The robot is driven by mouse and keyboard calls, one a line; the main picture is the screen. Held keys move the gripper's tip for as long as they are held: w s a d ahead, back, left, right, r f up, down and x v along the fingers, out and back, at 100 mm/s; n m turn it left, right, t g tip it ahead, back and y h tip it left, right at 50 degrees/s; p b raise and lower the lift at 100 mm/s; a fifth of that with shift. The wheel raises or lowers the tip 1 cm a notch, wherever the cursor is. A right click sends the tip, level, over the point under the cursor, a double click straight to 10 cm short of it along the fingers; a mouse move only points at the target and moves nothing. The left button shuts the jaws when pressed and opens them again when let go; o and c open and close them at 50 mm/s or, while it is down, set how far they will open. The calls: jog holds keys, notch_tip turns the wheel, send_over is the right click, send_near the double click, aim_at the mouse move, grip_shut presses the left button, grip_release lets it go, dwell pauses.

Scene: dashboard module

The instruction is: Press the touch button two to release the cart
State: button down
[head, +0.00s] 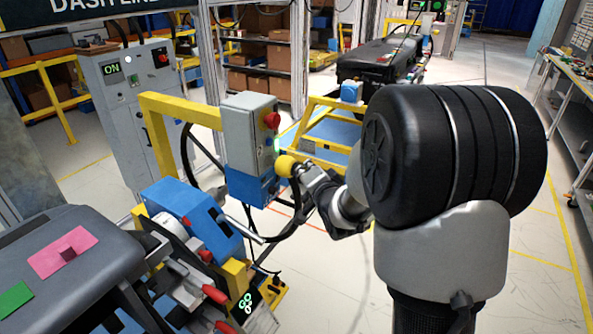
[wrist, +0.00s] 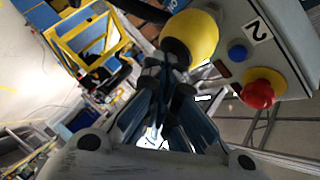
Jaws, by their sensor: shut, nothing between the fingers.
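A grey control box (head: 247,130) is mounted on a yellow frame. A yellow dome-shaped touch button (head: 285,166) sticks out low on its side. In the wrist view the yellow dome (wrist: 192,33) has a black base, and a label "2" (wrist: 257,32) is on the box beside it. My gripper (head: 302,174) is shut and empty, with its fingertips right at the dome. In the wrist view the gripper (wrist: 166,72) overlaps the dome's lower edge; I cannot tell whether they touch. A cart-like fixture (head: 200,215) in blue and yellow carries a dark dashboard (head: 75,250) at left.
A red stop button (head: 272,120) sits above the dome; it also shows in the wrist view (wrist: 258,90) near a small blue button (wrist: 238,52). A grey cabinet (head: 130,95) reading ON stands behind.

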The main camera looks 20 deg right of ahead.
jog(key=shift+s+d, duration=0.1)
jog(key=shift+s, duration=0.05)
jog(key=shift+s+d, duration=0.45)
jog(key=shift+s, duration=0.1)
jog(key=s+d, duration=0.1)
jog(key=s, duration=0.1)
jog(key=s+d, duration=0.2)
dwell(0.5)
dwell(0.6)
